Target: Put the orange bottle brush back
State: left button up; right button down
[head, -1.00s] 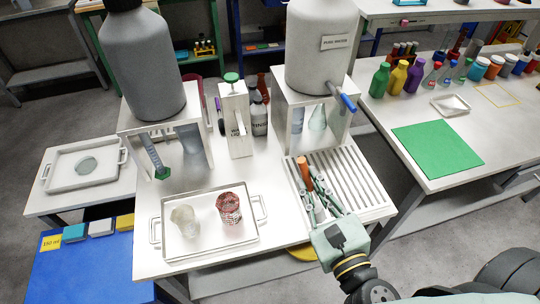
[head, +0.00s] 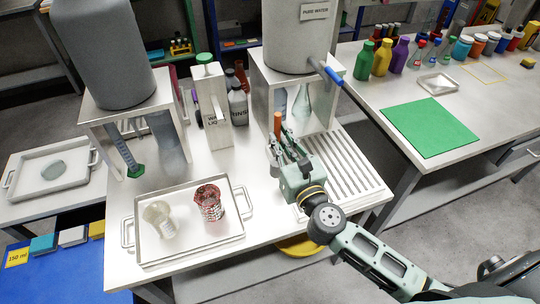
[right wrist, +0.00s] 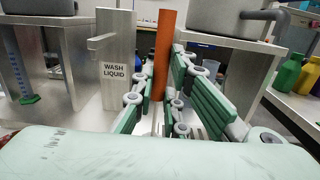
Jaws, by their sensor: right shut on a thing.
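The orange bottle brush (head: 277,123) stands roughly upright in my right gripper (head: 280,147). Only its orange handle shows; the fingers hide its lower part. In the right wrist view the orange handle (right wrist: 164,52) rises between the green fingers of my right gripper (right wrist: 164,88), which are shut on it. The gripper is over the left edge of the slatted rack (head: 345,165), in front of the water tank's stand. My left gripper is not in view.
The white wash liquid dispenser (head: 213,108) stands left of the gripper, with a rinse bottle (head: 238,104) beside it. The tank stand (head: 262,85) is close behind. Bench space between tray and dispenser is clear.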

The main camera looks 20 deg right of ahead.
notch_tip(320, 180, down, 6)
jog(key=w+a+b, duration=0.2)
dwell(0.4)
jog(key=c, duration=1.8)
grip_release()
jog(key=shift+w+f, duration=0.1)
jog(key=shift+o, duration=0.2)
jog(key=s+b, duration=0.2)
jog(key=s, duration=1)
jog(key=shift+d+f, duration=0.2)
jog(key=shift+d, duration=0.2)
